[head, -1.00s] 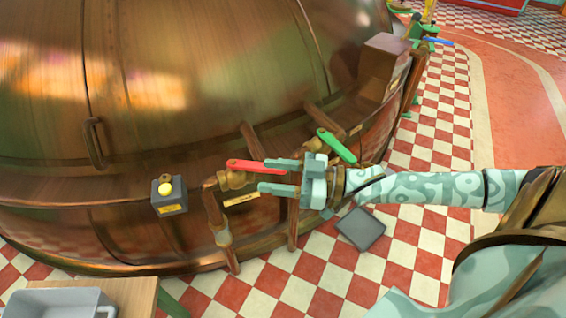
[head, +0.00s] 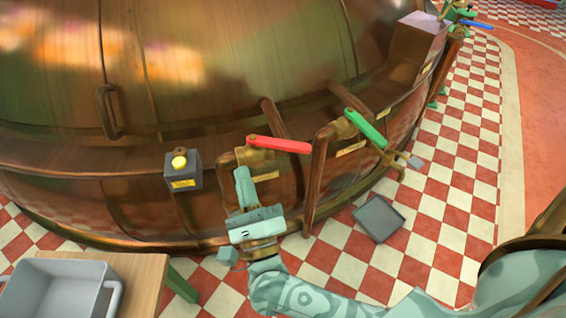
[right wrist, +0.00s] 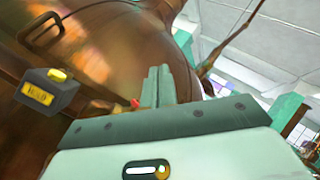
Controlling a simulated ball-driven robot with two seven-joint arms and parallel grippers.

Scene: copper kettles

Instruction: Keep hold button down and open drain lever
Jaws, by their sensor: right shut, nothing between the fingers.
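A grey box (head: 185,180) with a yellow hold button (head: 180,162) on top is fixed to the copper kettle's side; the button also shows in the right wrist view (right wrist: 57,75). A red lever (head: 280,145) lies nearly level on a brass valve to its right. A green lever (head: 366,128) slants down to the right farther along. The lever labels are too small to read, so I cannot tell which is the drain lever. My right gripper (head: 241,172) is shut and empty, fingers upward, below the red lever's valve and right of the button box, not touching the button. My left gripper is out of view.
The copper kettle (head: 220,70) fills the back. Vertical pipes (head: 316,185) stand under the levers. A grey bin (head: 60,268) sits on a wooden table (head: 150,270) at lower left. A grey tray (head: 365,230) lies on the checkered floor. A blue lever (head: 477,24) is far right.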

